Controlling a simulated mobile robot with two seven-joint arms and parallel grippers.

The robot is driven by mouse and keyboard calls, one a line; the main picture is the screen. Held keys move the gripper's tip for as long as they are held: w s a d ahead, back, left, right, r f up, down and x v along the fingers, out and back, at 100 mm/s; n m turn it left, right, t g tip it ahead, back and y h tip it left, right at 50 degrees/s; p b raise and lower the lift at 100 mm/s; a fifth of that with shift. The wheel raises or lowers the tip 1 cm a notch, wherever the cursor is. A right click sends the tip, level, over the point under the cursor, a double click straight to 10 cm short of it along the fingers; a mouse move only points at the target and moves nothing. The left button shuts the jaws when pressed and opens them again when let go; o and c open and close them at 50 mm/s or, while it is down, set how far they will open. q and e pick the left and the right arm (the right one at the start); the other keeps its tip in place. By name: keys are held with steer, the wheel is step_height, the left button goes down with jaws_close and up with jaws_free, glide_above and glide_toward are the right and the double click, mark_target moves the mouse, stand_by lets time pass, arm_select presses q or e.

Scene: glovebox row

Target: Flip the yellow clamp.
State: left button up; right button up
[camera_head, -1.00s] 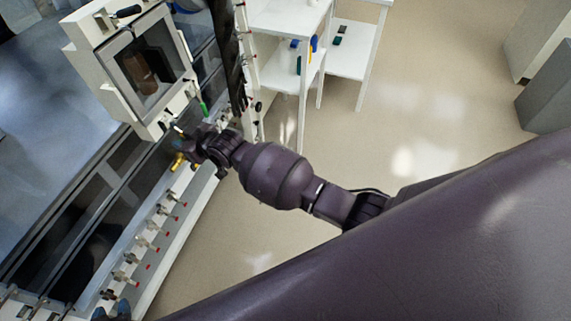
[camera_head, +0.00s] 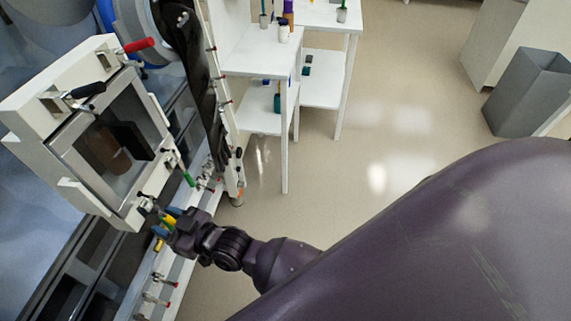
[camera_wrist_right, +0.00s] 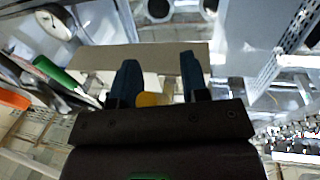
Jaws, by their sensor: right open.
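The yellow clamp shows in the head view as a small yellow handle (camera_head: 170,219) beside the lower corner of the framed glovebox door (camera_head: 134,218). In the right wrist view a yellow piece (camera_wrist_right: 148,99) shows between my fingers, partly hidden by the gripper body. My right gripper (camera_head: 166,226) is at the clamp in the head view. Its two dark blue fingers (camera_wrist_right: 158,80) stand apart in the wrist view, on either side of the yellow piece. I cannot tell whether they touch it. My left gripper is in neither view.
A green handle (camera_head: 188,178), a black handle (camera_head: 88,90) and a red handle (camera_head: 138,45) sit around the door. Several red-tipped valves line the ledge below. A white shelf table (camera_head: 258,122) stands behind, and a grey bin (camera_head: 526,98) at right. Open floor lies between.

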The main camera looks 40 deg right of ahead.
steer(key=v, duration=0.2)
steer(key=shift+s+d+f, duration=0.15)
steer(key=shift+d, duration=0.1)
steer(key=v, duration=0.9)
arm_select(q)
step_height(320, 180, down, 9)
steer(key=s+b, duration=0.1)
steer(key=b, duration=0.5)
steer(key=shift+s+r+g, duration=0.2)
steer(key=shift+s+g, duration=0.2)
arm_select(e)
steer(key=s+d+f+m+g+h, duration=0.1)
steer(key=s+d+f+m+h, duration=0.1)
steer(key=d+f+h, duration=0.2)
steer(key=s+d+f+m+g+h, duration=0.2)
steer(key=d+f+h, duration=0.3)
steer(key=d+f, duration=0.5)
steer(key=shift+s+d+m, duration=0.4)
steer(key=shift+d+m, duration=0.2)
steer(key=shift+d, duration=2.05)
